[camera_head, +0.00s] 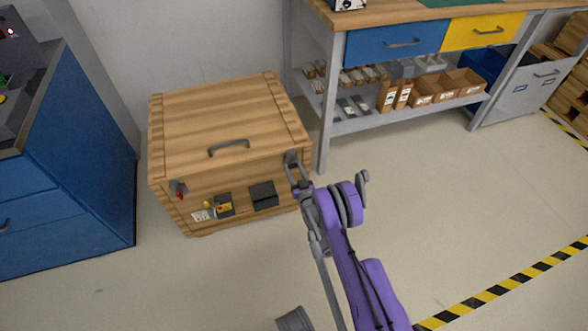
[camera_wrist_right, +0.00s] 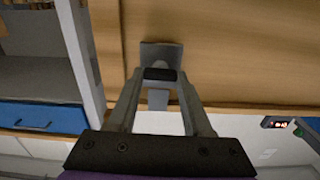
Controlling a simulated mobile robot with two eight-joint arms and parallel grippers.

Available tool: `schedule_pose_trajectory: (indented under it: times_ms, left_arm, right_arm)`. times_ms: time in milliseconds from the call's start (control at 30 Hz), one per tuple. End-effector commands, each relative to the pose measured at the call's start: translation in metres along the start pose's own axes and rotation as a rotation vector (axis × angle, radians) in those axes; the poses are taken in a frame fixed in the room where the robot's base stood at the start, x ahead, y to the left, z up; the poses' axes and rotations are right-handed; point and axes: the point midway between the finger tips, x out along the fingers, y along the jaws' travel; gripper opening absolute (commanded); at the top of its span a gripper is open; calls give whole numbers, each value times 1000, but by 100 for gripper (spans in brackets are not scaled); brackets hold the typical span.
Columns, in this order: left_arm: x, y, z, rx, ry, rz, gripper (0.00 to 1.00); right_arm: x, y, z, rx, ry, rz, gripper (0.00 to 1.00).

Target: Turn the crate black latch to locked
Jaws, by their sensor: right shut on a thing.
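The wooden crate (camera_head: 225,115) stands on the floor with its lid down and a dark handle on top. A dark grey latch plate (camera_head: 291,157) sits at the right end of its front, near the lid edge. My right gripper (camera_head: 297,173) is at this latch. In the right wrist view its two fingers close on a small black latch piece (camera_wrist_right: 160,74), just in front of the grey plate (camera_wrist_right: 161,52). The fingers partly hide the latch, and I cannot tell its exact angle. My left gripper is not in view.
The crate front also has a red latch (camera_head: 178,189), a yellow part (camera_head: 222,204) and a black box (camera_head: 263,195). A blue cabinet (camera_head: 70,190) stands left. A workbench (camera_head: 395,43) with a loaded lower shelf stands right. Floor in front is clear.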

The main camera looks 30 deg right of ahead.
Motion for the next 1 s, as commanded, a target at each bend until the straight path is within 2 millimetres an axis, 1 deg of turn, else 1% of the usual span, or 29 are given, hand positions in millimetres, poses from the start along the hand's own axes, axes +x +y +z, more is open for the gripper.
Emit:
schedule_pose_trajectory:
  times_ms: [267,1000]
  left_arm:
    - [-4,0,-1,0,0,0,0]
    - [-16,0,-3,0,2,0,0]
  right_arm:
    - [1,1,0,150,1,0,0]
    - [1,3,1,842,1,0,0]
